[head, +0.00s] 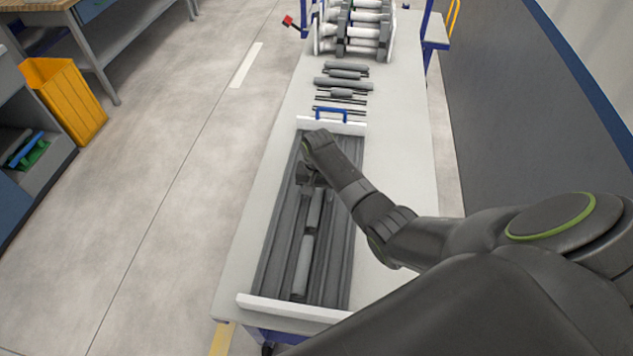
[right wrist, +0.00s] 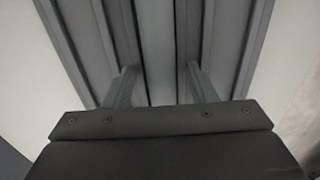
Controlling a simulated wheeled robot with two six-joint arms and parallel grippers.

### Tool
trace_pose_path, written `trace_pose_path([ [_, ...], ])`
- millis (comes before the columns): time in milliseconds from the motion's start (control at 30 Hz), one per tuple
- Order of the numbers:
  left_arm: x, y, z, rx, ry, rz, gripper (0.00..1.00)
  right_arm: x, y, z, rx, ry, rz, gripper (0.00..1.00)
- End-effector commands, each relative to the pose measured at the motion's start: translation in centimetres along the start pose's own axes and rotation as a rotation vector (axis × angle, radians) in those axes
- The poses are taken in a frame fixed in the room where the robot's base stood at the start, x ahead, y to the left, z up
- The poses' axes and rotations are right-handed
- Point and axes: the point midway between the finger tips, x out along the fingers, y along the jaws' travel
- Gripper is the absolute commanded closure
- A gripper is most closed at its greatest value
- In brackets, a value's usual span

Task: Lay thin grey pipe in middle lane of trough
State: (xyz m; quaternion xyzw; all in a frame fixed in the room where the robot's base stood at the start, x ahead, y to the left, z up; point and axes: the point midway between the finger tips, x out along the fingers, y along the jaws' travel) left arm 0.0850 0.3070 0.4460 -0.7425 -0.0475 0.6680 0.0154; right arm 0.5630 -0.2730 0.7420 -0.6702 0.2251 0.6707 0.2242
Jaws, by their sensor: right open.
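The grey trough (head: 268,240) lies along the white table, with long lanes and white end plates. Light grey pipe pieces (head: 303,265) lie end to end in its middle lane, with a darker part between them. My right gripper (head: 311,178) is over the far half of the trough, above the middle lane. In the right wrist view its two fingers (right wrist: 162,85) are apart, on either side of a lighter grey strip (right wrist: 158,45). I cannot tell whether that strip is a pipe or the lane floor. My right arm hides part of the trough. My left gripper is not seen.
Several grey pipes (head: 345,83) lie crosswise on the table beyond the trough. A blue handle (head: 331,110) stands at the trough's far end. A rack with white rollers (head: 362,30) is farther back. A yellow bin (head: 68,100) is on the floor at left.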

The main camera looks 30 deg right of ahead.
Motion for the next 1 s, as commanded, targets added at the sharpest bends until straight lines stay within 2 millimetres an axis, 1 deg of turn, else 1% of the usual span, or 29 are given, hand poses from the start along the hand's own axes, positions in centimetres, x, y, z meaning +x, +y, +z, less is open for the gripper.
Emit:
trace_pose_path([
  [67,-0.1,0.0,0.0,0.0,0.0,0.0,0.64,-0.5,0.2,0.1,0.001,-0.002,0.003,0.47],
  [167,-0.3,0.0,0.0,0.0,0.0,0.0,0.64,-1.9,0.1,0.0,0.001,0.001,0.0,0.47],
  [367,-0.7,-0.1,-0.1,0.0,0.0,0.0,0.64,-6.2,0.0,-0.1,-0.001,0.005,-0.003,0.47],
  [600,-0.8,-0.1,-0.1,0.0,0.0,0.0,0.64,-12.1,-0.1,-0.1,-0.002,0.008,-0.006,0.47],
  [733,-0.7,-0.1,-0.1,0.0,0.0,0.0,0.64,-14.7,-0.2,0.0,-0.002,0.007,-0.005,0.47],
  [800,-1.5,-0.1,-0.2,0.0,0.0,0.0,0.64,-16.0,-0.2,0.0,-0.001,0.005,-0.005,0.47],
  [900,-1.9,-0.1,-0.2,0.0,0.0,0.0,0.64,-17.0,-0.2,0.1,-0.002,0.004,-0.005,0.47],
  [1000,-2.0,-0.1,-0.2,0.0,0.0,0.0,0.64,-17.4,-0.2,0.1,-0.002,0.004,-0.005,0.47],
])
